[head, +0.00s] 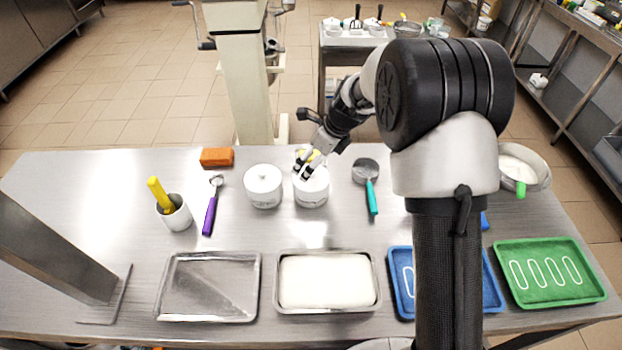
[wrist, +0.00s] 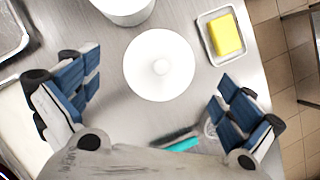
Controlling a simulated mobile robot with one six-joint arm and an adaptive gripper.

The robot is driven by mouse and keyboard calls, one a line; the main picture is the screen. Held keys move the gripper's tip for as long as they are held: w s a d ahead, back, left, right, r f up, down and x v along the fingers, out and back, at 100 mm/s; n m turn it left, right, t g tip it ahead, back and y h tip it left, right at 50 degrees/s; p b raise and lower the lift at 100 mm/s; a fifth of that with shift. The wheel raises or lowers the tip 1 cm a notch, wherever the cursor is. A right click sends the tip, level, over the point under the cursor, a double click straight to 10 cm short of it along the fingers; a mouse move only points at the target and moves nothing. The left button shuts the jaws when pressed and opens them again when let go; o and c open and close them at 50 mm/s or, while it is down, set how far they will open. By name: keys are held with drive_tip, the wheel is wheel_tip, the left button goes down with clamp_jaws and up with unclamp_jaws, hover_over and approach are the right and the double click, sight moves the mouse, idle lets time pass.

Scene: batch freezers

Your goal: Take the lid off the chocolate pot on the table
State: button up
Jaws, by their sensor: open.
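Two white lidded pots stand side by side on the steel table, the left pot (head: 263,187) and the right pot (head: 312,190). I cannot read their labels, so I cannot tell which one holds chocolate. My gripper (head: 307,168) is just above the right pot and partly hides its top. The fingers are open, empty and apart from the lid. The left pot (wrist: 124,8) is cut off at the top edge there.
A yellow sponge (wrist: 226,35) in a small tray lies close to the right pot. A turquoise-handled scoop (head: 371,192) lies to its right, a purple-handled scoop (head: 210,206) further left. A white-filled pan (head: 328,310) and an empty tray (head: 208,316) are in front.

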sight(318, 181)
drive_tip(key=f, duration=0.1)
drive_tip(key=f+b, duration=0.1)
drive_tip(key=f, duration=0.2)
drive_tip(key=shift+w+a+f+b, duration=0.1)
drive_tip(key=shift+w+f+b, duration=0.2)
drive_tip(key=shift+f+b, duration=0.1)
drive_tip(key=shift+w+a+f, duration=0.2)
drive_tip(key=shift+f, duration=0.15)
drive_tip(key=shift+r, duration=0.1)
drive_tip(key=shift+s, duration=0.1)
drive_tip(key=shift+c, duration=0.2)
drive_tip(key=c, duration=1.3)
drive_tip(key=shift+s, duration=0.1)
drive_tip(key=c, duration=0.4)
